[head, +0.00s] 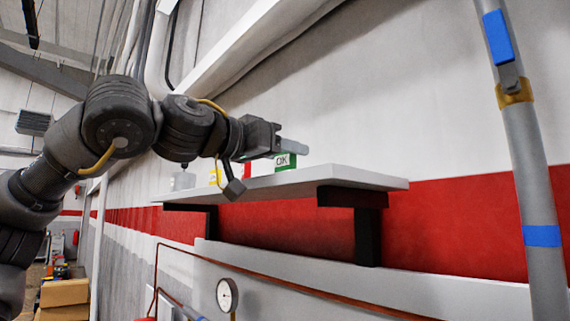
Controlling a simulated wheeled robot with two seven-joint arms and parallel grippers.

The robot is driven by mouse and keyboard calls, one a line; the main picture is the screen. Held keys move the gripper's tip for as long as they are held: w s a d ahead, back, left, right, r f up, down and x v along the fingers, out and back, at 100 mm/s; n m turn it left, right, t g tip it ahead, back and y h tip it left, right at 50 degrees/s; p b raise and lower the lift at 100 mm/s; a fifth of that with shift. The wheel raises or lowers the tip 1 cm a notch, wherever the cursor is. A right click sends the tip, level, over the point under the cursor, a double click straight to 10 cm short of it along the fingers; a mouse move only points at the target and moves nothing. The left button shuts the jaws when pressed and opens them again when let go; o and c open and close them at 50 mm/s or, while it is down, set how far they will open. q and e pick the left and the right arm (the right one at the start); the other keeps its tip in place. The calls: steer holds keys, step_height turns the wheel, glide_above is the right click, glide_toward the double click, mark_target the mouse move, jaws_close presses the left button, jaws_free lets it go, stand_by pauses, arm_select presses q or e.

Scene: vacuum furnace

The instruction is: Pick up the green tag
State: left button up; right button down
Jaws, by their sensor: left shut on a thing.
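The green tag (283,164) shows at the tip of my left gripper (290,149), just above the white shelf (360,176). It has a white patch marked "OK". My left gripper is shut on it, and its fingers hide part of the tag's upper edge. I cannot tell whether the tag's lower edge touches the shelf. My right gripper is not in view.
A yellow tag (215,177) and a red tag (247,170) stand on the shelf left of the green one. Black brackets (367,235) hold the shelf. A grey pipe (530,180) rises at right. A gauge (227,295) sits below.

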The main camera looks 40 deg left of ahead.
arm_select(q)
steer(key=shift+r, duration=0.1)
steer(key=shift+r, duration=0.55)
steer(key=s+a+r+b, duration=0.1)
steer(key=s+a+r, duration=0.6)
steer(key=s+r, duration=0.4)
steer(key=shift+s+a+r, duration=0.35)
steer(key=shift+s, duration=0.05)
